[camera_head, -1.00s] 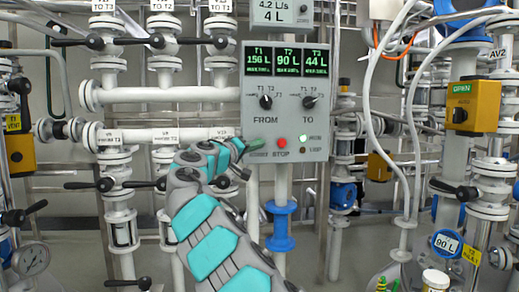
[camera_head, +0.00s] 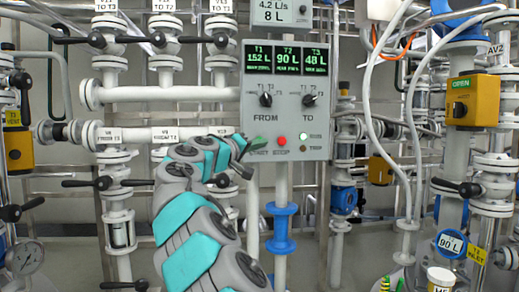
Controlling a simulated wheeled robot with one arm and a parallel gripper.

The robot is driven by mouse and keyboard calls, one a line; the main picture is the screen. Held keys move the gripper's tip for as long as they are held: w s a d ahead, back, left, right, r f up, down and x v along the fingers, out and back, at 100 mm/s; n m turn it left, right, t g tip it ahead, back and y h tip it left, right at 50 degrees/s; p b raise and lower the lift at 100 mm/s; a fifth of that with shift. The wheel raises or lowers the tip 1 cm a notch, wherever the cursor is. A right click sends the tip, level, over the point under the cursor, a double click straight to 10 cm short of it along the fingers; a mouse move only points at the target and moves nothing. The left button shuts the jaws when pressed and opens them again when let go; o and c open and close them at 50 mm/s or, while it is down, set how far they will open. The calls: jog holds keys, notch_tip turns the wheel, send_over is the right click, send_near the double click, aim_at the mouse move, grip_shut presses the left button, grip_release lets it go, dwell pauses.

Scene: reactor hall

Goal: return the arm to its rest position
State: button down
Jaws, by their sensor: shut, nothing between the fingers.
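My arm, grey with teal panels, rises from the bottom centre and bends right at the top. My gripper (camera_head: 243,157) is at its end, small, dark and partly hidden by the wrist. It is shut and empty, just below and left of the green START button (camera_head: 258,142) on the grey control panel (camera_head: 284,105). I cannot tell whether it touches the panel. The red STOP button (camera_head: 281,141) is to its right. The panel reads T1 152 L, T2 90 L and T3 48 L.
White pipes with black-handled valves (camera_head: 158,40) stand behind and left of the arm. A blue-flanged pipe (camera_head: 281,228) is right of the forearm. A flow meter (camera_head: 282,12) above reads 8 L.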

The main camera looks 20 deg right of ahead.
jog(key=shift+s, duration=0.25)
dwell(0.3)
jog(key=s+d+f+m+g+y+p, duration=0.1)
jog(key=s+d+f+g, duration=0.15)
jog(key=s, duration=0.35)
jog(key=s+d+f+m+g+y+p, duration=0.1)
jog(key=s+d+y, duration=0.1)
jog(key=s+d, duration=0.3)
jog(key=s+a+f+g+y+p, duration=0.15)
jog(key=s+f+y, duration=0.25)
jog(key=s+f, duration=0.55)
jog(key=s+a+f+n+g+y+p, duration=0.1)
jog(key=s+a+f+y, duration=0.3)
jog(key=s+a+f, duration=0.8)
jog(key=s+a+f+n+g+y+p, duration=0.2)
jog(key=s+a+f+n+g+y, duration=0.1)
jog(key=s+a+f, duration=1)
jog(key=s+g+y, duration=0.1)
jog(key=s+y, duration=0.1)
jog(key=s, duration=0.2)
jog(key=shift+s+f+n+g+y, duration=0.25)
jog(key=shift+s+n+g+y, duration=0.05)
jog(key=shift+s, duration=0.05)
